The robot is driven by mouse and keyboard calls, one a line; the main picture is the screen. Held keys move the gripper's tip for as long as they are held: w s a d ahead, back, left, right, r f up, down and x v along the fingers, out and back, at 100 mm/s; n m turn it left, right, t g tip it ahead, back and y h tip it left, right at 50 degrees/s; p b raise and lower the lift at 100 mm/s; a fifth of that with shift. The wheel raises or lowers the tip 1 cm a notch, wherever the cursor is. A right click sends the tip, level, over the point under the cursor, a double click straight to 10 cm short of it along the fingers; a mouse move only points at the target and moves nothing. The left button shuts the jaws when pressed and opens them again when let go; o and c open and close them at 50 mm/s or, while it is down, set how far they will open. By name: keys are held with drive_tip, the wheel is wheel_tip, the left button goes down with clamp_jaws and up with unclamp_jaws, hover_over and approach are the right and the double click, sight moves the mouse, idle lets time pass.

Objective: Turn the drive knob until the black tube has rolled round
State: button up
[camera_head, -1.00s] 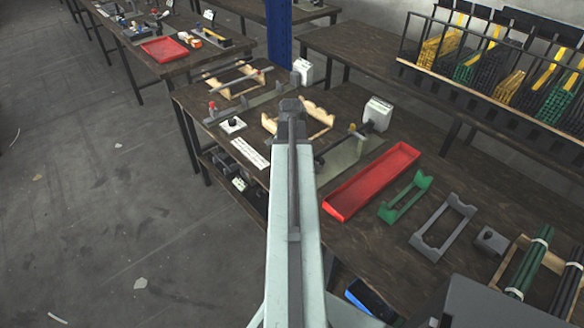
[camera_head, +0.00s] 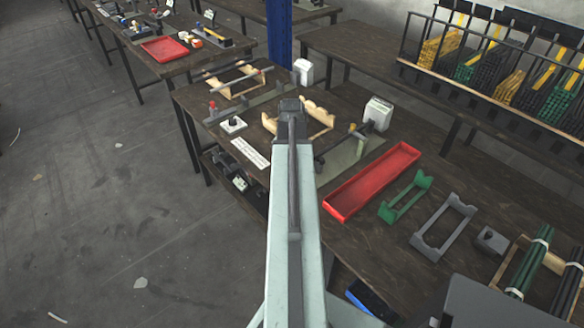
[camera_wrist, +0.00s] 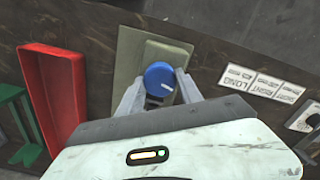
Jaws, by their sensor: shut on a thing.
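In the head view my own arm hides the knob and the gripper's fingers. A dark rod (camera_head: 333,146), seemingly the black tube, lies along the plate (camera_head: 345,160) just right of my arm. Its near end is hidden, and I cannot tell its roll.
A red tray (camera_head: 373,181) lies right of the plate, with green (camera_head: 405,196) and grey (camera_head: 443,226) cradles beyond it. A white box (camera_head: 378,113) stands behind the plate. A printed label strip (camera_wrist: 263,84) lies right of the knob in the wrist view.

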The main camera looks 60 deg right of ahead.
drive_tip(key=shift+s+a, duration=0.1)
drive_tip(key=o, duration=1.4)
drive_tip(key=shift+c, duration=0.2)
wheel_tip(320, 180, up, 8)
drive_tip(key=p, duration=0.8)
drive_tip(key=shift+f, duration=0.1)
